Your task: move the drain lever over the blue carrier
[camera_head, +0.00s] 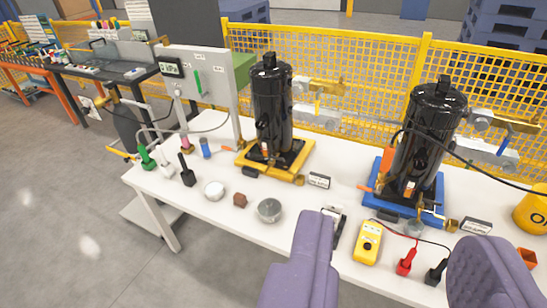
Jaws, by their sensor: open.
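The blue carrier (366,206) stands on the white table at the right and bears a black compressor tank (427,135). A small orange lever (364,188) sticks out at the carrier's left edge. A similar orange lever (227,148) shows at the left of the yellow carrier (244,160). I cannot tell which of them is the drain lever. My gripper (400,232) has two purple fingers wide apart in the foreground, in front of the blue carrier. Nothing shows held between them. The fingers hide part of the table's front.
A yellow multimeter (367,243), a red clamp (405,262) and a black clamp (436,271) lie between the fingers. A metal bowl (269,210) and white dish (214,190) stand left. A yellow mesh fence (350,75) runs behind the table.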

